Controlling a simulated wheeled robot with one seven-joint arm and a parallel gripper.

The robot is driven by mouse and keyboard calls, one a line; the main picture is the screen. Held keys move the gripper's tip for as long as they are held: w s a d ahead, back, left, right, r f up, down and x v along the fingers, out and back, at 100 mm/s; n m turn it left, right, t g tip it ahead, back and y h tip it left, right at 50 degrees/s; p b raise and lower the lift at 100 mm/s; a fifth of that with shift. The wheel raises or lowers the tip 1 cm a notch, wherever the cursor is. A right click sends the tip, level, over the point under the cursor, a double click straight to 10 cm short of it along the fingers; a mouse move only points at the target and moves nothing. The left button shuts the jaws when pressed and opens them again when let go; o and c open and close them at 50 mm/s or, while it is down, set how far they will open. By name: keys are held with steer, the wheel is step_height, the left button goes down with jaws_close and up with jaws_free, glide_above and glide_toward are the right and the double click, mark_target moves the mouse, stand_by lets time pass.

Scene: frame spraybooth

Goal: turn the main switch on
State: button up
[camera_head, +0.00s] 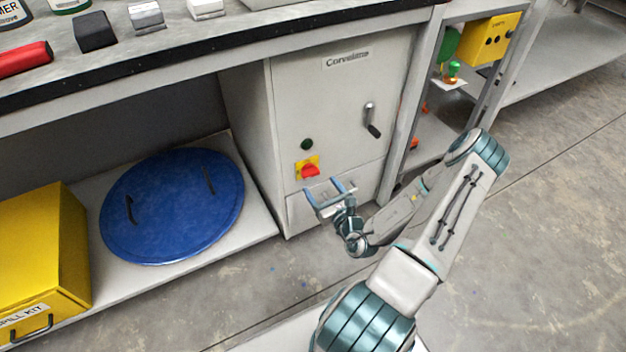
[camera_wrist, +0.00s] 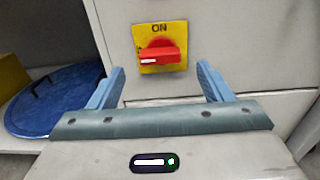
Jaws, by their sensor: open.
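The main switch is a red knob (camera_head: 309,171) on a yellow plate (camera_head: 300,165), low on the front of a light grey cabinet (camera_head: 335,95). In the wrist view the red knob (camera_wrist: 160,55) lies horizontally on the yellow plate (camera_wrist: 175,28), with "ON" printed above it and a white mark at the knob's left end. My gripper (camera_head: 323,190) is in front of and slightly below the switch, its blue fingers apart and empty. In the wrist view the fingers of my gripper (camera_wrist: 160,80) stand to either side of the knob, with no contact visible.
A round dark button or lamp (camera_head: 307,144) is above the switch, and a black lever handle (camera_head: 372,121) is at upper right on the cabinet. A blue lid (camera_head: 172,205) and a yellow spill kit box (camera_head: 40,250) lie left on the low shelf. The bench edge (camera_head: 230,48) overhangs above.

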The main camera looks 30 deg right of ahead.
mark_target(313, 175)
steer(key=w+b, duration=0.1)
steer(key=w, duration=0.4)
steer(key=shift+w+a, duration=0.1)
steer(key=shift+w, duration=0.3)
steer(key=c, duration=1)
